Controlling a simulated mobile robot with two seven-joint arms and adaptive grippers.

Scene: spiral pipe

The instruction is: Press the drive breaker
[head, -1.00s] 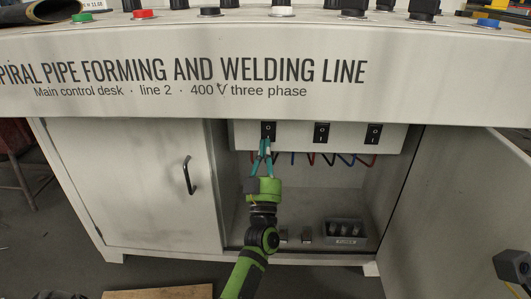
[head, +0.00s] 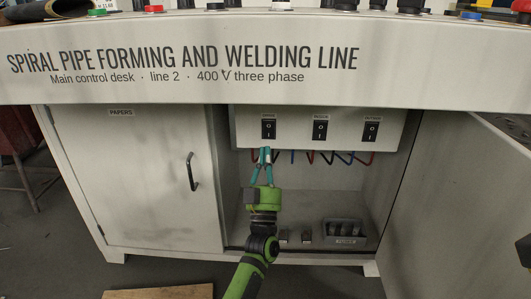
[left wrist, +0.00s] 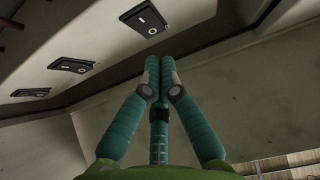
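Three black rocker breakers sit in a row on a pale panel inside the open cabinet: left (head: 268,129), middle (head: 320,130) and right (head: 371,131). The small labels above them are too blurred to read surely, so I cannot tell which is the drive breaker. My left gripper (head: 265,151) is just below the left breaker, its teal fingers pointing up and apart from it. In the left wrist view its fingertips (left wrist: 160,62) are together and empty, with the nearest breaker (left wrist: 143,18) above them.
Coloured wires (head: 330,158) hang under the panel. A grey fuse box (head: 345,231) and small blocks stand on the cabinet floor. The desk front (head: 400,75) overhangs above. The left door (head: 140,180) is shut; the right door (head: 460,190) stands open.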

